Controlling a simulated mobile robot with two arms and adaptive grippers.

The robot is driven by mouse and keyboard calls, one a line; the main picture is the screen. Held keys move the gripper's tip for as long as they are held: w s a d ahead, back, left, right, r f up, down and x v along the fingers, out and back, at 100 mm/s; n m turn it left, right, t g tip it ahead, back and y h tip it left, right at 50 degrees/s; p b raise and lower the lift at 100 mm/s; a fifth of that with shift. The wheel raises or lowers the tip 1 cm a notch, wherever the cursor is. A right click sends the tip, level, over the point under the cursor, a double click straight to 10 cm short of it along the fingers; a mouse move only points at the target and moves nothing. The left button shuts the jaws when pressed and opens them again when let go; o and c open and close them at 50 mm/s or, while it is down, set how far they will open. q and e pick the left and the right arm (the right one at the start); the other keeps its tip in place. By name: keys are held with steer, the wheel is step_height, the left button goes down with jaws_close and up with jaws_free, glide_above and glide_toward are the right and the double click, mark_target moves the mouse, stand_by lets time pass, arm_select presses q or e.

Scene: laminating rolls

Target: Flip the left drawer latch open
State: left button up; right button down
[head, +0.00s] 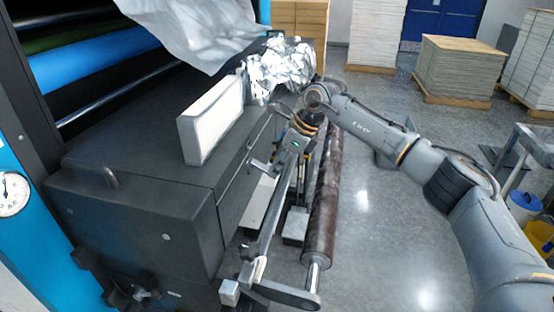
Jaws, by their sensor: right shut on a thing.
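My right gripper (276,165) reaches down from the right to the front face of the dark machine (140,170). Its jaws are shut on a small grey part (259,165) at that face, which looks like a drawer latch. The contact is small and partly hidden by the gripper, so I cannot tell how far the part is turned. My left gripper is not in view.
A long brown roller (322,205) and a metal bar (273,212) run along the machine's front. A white box (212,120) and crumpled film (282,68) lie on top. Stacked sheets on pallets (460,70) stand behind. The floor at right is partly clear.

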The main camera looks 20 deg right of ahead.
steer(key=shift+a+r+g+h+p, duration=0.15)
steer(key=shift+r+g+h+p, duration=0.8)
steer(key=shift+h+p, duration=0.4)
steer(key=shift+f, duration=0.1)
steer(key=c, duration=1.2)
jaws_free()
steer(key=shift+w, duration=0.15)
steer(key=shift+o, duration=0.2)
step_height(320, 180, up, 12)
steer(key=s+d, duration=0.1)
steer(key=shift+d, duration=0.25)
